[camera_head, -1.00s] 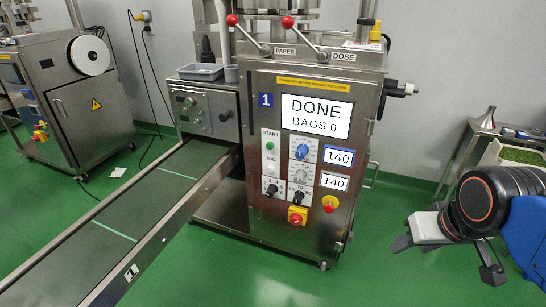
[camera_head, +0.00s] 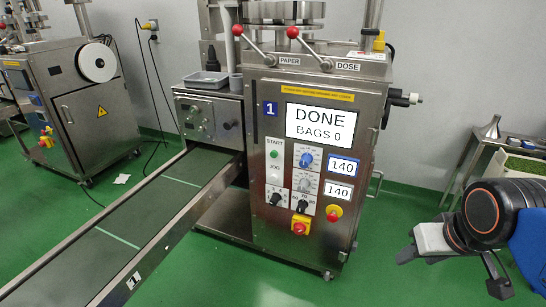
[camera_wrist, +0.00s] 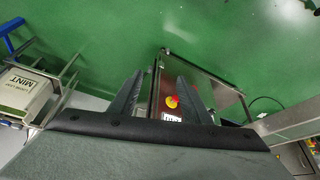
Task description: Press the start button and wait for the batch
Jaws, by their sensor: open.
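The steel teabag packer marked 1 (camera_head: 268,210) stands in the middle of the head view. Its screen (camera_head: 321,123) reads "DONE BAGS 0". The green start button (camera_head: 274,154) is on a white plate at the left of its panel, under the label START and above JOG. My gripper (camera_head: 450,272) is open and empty at the lower right, apart from the machine and to the right of its panel. In the wrist view my gripper (camera_wrist: 160,80) has its two fingers spread; the packer's panel shows between them, with a red-and-yellow button (camera_wrist: 172,101). The start button cannot be made out there.
A conveyor (camera_head: 150,215) runs from the packer to the lower left. Red-knobbed levers (camera_head: 293,32) stick out above the panel. A side table with a tray of green leaves (camera_head: 520,165) stands at right. A MINT box (camera_wrist: 22,91) shows in the wrist view. Green floor lies clear before the packer.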

